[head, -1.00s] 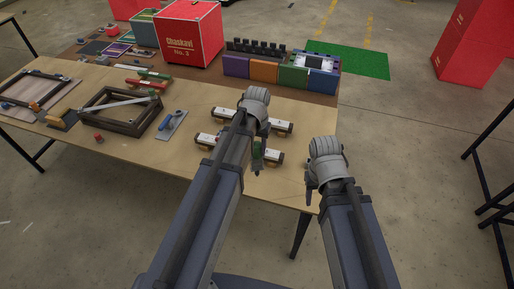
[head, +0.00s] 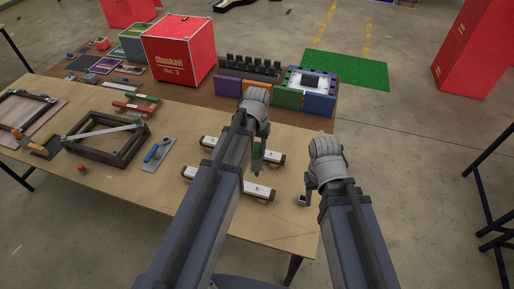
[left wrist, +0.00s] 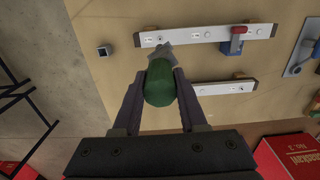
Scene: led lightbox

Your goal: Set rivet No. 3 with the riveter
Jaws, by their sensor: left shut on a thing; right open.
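My left gripper (left wrist: 160,95) is shut on a green-handled tool (left wrist: 160,82), which looks like the riveter; its grey metal tip shows beyond the handle. The green handle also shows in the head view (head: 257,150). Two white bars with small marks lie on the table, a far one (head: 272,158) and a near one (head: 258,190). In the left wrist view the tip overlaps the near bar (left wrist: 205,35); I cannot tell whether they touch. The rivet numbers are too small to read. My right gripper (head: 311,192) is open, near the table's right edge.
A small square holder (head: 302,200) stands beside my right gripper. A red and blue tool (left wrist: 233,40) is at the near bar. A trowel (head: 158,154), wooden frame (head: 105,138), red box (head: 178,50) and coloured blocks (head: 289,98) are farther off.

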